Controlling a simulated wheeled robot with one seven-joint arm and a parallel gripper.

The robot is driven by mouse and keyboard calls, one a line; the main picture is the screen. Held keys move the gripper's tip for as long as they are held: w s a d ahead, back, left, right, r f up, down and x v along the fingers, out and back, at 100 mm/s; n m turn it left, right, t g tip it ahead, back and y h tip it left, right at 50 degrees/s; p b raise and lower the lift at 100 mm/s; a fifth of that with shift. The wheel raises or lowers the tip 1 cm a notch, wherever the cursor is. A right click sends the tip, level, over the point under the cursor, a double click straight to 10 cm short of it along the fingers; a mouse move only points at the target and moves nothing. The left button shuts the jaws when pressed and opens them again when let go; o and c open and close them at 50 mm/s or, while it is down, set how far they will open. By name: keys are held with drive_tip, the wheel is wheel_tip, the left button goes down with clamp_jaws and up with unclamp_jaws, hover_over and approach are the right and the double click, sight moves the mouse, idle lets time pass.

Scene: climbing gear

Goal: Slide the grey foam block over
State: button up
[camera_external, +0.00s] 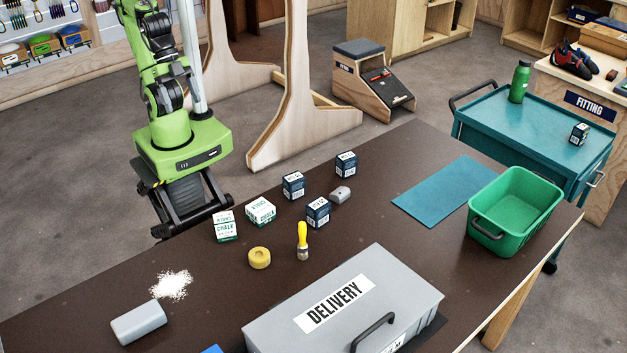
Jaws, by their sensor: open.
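A grey block (139,322) with rounded edges lies on the dark brown table (75,300) at the near left. It looks like the foam block, though its material cannot be told for sure. A smaller grey piece (340,194) with a dark spot lies farther back, beside the dark boxes. My green arm rises behind the table at the upper left and leaves the top of the picture. My gripper is not in view.
White chalk boxes (225,226), navy boxes (318,212), a yellow ring (259,258) and a yellow-handled brush (302,241) stand mid-table. A grey delivery case (280,325) fills the front. A blue mat (442,190) and green bin (541,222) are right. The table left of the powder is clear.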

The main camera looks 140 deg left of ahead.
drive_tip(key=shift+o, duration=0.6)
drive_tip(key=w+d+f+n+g+b, duration=0.1)
drive_tip(key=w+d+f, duration=0.2)
drive_tip(key=w, duration=0.3)
drive_tip(key=w+d+f+n+g+h+b, duration=0.1)
drive_tip(key=w+d+f+b, duration=0.1)
drive_tip(key=w+d, duration=0.3)
drive_tip(key=shift+w+d+f+g, duration=0.3)
drive_tip(key=shift+w+f, duration=0.2)
drive_tip(key=shift+w, duration=0.5)
drive_tip(key=n+g+h+b, duration=0.2)
drive_tip(key=n+h+b, duration=0.5)
drive_tip(key=n+h, duration=0.7)
approach(156, 306)
drive_tip(key=shift+w+a+r+n+y, duration=0.1)
drive_tip(key=shift+a+r+n+y, duration=0.2)
drive_tip(key=shift+a+r, duration=0.3)
drive_tip(key=shift+w+a+r+n+y, duration=0.15)
drive_tip(key=shift+a+r+n+y, duration=0.15)
drive_tip(key=shift+a+r, duration=0.3)
drive_tip(key=shift+p, duration=0.3)
drive_tip(key=b+x, duration=0.1)
drive_tip(key=x, duration=0.4)
drive_tip(key=b+x, duration=0.1)
drive_tip(key=x, duration=0.4)
drive_tip(key=b+x, duration=0.2)
drive_tip(key=x, duration=0.3)
drive_tip(key=shift+s+d+f, duration=0.25)
drive_tip(key=shift+s+d, duration=0.05)
drive_tip(key=shift+d, duration=0.05)
